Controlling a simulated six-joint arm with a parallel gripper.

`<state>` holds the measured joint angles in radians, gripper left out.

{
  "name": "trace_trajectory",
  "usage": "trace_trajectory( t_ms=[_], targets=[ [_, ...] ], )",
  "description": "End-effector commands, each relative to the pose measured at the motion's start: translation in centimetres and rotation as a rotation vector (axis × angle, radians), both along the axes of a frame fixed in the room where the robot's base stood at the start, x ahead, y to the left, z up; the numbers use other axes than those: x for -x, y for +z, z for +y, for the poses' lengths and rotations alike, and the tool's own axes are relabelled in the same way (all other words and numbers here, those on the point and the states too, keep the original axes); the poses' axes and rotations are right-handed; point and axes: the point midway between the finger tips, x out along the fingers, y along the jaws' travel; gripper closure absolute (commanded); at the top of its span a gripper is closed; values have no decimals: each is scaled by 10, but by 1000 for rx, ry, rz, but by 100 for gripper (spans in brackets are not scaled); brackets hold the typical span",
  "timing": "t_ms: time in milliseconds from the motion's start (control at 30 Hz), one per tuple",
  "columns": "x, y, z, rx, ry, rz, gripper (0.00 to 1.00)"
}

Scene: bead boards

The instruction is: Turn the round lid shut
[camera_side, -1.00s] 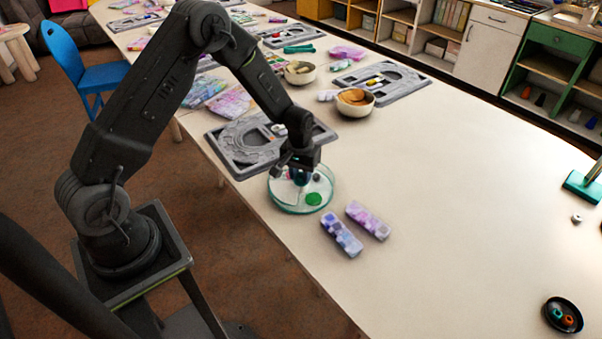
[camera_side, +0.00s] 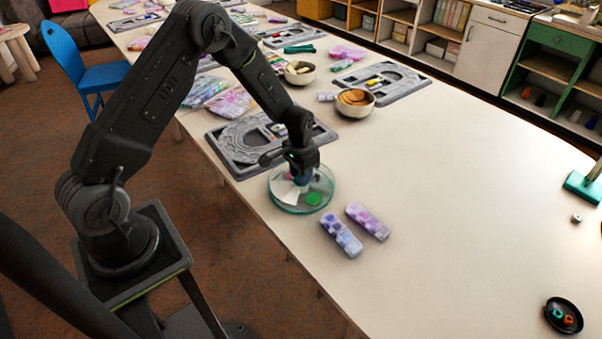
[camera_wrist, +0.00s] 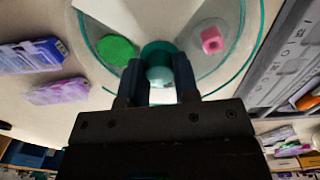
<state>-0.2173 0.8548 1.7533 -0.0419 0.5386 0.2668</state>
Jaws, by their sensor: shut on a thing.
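The round lid (camera_side: 318,186) is clear with a teal rim, and lies on a shallow round clear container on the table. Through it show a green round piece (camera_side: 313,198), a white piece and a pink piece (camera_wrist: 212,39). My gripper (camera_side: 301,178) points down over the lid's middle. In the wrist view my gripper (camera_wrist: 160,85) has its two fingers on either side of the teal knob (camera_wrist: 158,62) at the lid's centre, shut on it. The fingers hide part of the knob in the side view. I cannot tell how far the lid is turned.
Two pill-box-like purple cases (camera_side: 342,236) (camera_side: 368,221) lie close in front of the container. A grey bead board (camera_side: 228,148) is just behind it. Bowls (camera_side: 355,103) and more boards stand farther back. The table's right side is mostly clear, with a small black dish (camera_side: 563,327) near the front.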

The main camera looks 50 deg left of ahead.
Motion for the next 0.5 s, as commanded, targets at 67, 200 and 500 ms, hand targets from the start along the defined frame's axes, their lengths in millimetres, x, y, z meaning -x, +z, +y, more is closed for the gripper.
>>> trace_trajectory(
  t_ms=[67,200,500],
  targets=[
    [0,0,0,1,-72,1,100],
    [0,0,0,1,-205,1,100],
    [0,0,0,1,-490,1,100]
  ],
)
